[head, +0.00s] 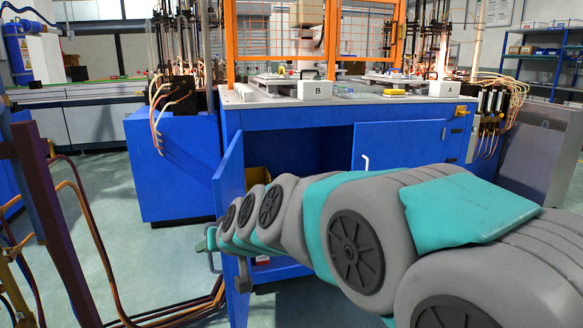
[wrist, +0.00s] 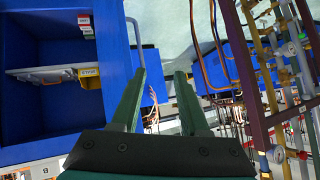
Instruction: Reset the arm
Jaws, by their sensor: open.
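My gripper (head: 208,240) is at the far end of my outstretched arm, at the outer side of an open blue cabinet door (head: 229,175). The wrist view shows its two green fingers (wrist: 160,73) apart, with nothing held between them. In that view the grey door handle (wrist: 136,42) is close to the left fingertip; I cannot tell whether they touch. The open cabinet (wrist: 45,95) fills the left of the wrist view, with a shelf and a yellow box (wrist: 90,73) inside. My arm hides part of the cabinet in the head view.
A blue workbench (head: 330,115) with an orange frame (head: 275,58) stands ahead. Its right door (head: 400,145) is shut. At the left is a dark post (head: 52,225) with hoses (head: 95,250); the wrist view shows a rack of pipes (wrist: 270,80). Some floor (head: 180,245) left of the door is clear.

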